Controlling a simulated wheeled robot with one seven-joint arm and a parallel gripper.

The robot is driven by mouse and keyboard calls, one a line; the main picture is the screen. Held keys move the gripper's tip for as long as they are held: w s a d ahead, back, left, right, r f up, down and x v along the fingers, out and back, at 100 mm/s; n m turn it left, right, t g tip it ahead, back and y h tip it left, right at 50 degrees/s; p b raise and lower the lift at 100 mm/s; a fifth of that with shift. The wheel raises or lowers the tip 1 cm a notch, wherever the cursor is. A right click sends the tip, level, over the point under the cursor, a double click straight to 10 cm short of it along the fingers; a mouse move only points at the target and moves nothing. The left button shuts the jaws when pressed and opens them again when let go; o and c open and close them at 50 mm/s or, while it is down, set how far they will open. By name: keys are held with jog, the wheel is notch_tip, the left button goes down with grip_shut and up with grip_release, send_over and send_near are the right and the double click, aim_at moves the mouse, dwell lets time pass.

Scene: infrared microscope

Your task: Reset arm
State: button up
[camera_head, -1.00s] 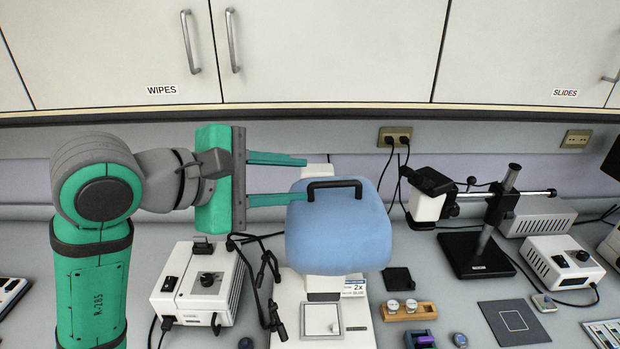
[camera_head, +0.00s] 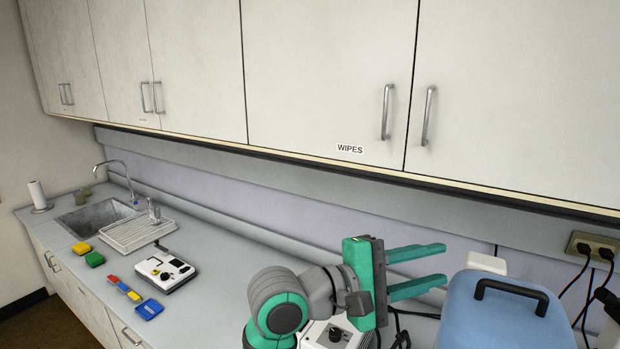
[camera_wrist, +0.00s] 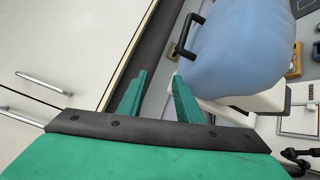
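My gripper (camera_head: 432,270) is raised above the bench at the lower right of the head view. Its two green fingers are apart and point right, with nothing between them. A blue cover (camera_head: 508,312) with a black handle (camera_head: 512,290) stands just to the right of the fingertips, over the white microscope. In the wrist view the open fingers (camera_wrist: 158,95) show at the centre, and the blue cover (camera_wrist: 238,50) is beyond them at upper right. The wrist view does not settle whether the right finger touches the white part (camera_wrist: 265,100) under the cover.
Wall cabinets (camera_head: 320,80) hang above and behind the arm. A white control box (camera_head: 335,335) with cables is under the gripper. To the left are a white device (camera_head: 165,272), coloured blocks (camera_head: 125,288), a dish rack (camera_head: 138,235) and a sink (camera_head: 95,217).

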jog(key=w+a+f+n+t+y, duration=0.1)
jog(key=a+f+n+t+y, duration=0.2)
jog(key=f, duration=0.5)
jog(key=w+a+f+n+t+y, duration=0.15)
jog(key=f+t, duration=0.25)
jog(key=f, duration=0.5)
jog(key=w+a+f+n+t+y, duration=0.1)
jog(key=a+f+t+y, duration=0.25)
jog(key=f, duration=0.45)
jog(key=s+a+f+m+y, duration=0.1)
jog(key=s+a+f+y, duration=0.2)
jog(key=s+f, duration=0.35)
jog(key=s+a+f+y, duration=0.25)
jog(key=s+f, duration=0.25)
jog(key=f, duration=0.3)
jog(key=s+a+f+m+y, duration=0.1)
jog(key=s+a+m, duration=0.2)
jog(key=s, duration=1)
jog(key=s+a+f+m+y, duration=0.2)
jog(key=s+a+m, duration=0.1)
jog(key=s+m, duration=0.6)
jog(key=shift+s+f+g, duration=0.3)
jog(key=shift+s+g, duration=0.15)
jog(key=shift+s, duration=1.45)
